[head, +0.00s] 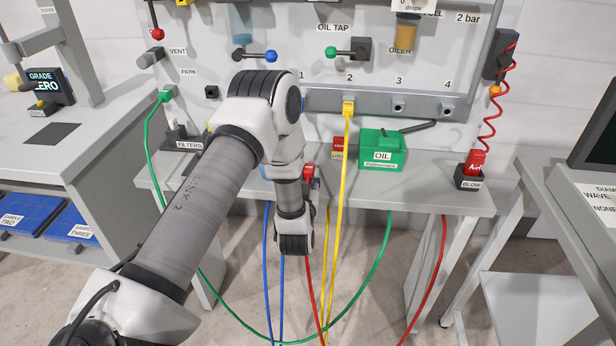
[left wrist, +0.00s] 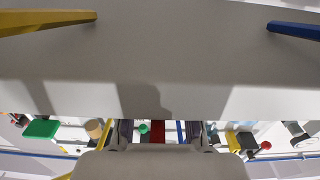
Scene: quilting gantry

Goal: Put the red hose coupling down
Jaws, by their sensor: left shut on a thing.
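My left gripper (left wrist: 160,124) is shut on the red hose coupling (left wrist: 158,133), which shows as a red strip between its dark fingers in the left wrist view. In the head view my left arm reaches to the front of the bench shelf (head: 435,192), and its wrist hides the fingers and most of what they hold. A small red part (head: 311,172) shows just right of that wrist; I cannot tell whether it is the coupling. A red hose (head: 309,275) hangs below the wrist. I cannot tell whether the coupling touches anything. My right gripper is out of view.
A yellow coupling (head: 348,108) sits at port 2 on the manifold rail (head: 375,103); ports 3 and 4 look empty. A green OIL box (head: 382,148), a red block (head: 338,147) and the BLOW stand (head: 471,182) occupy the shelf. Several hoses hang in front.

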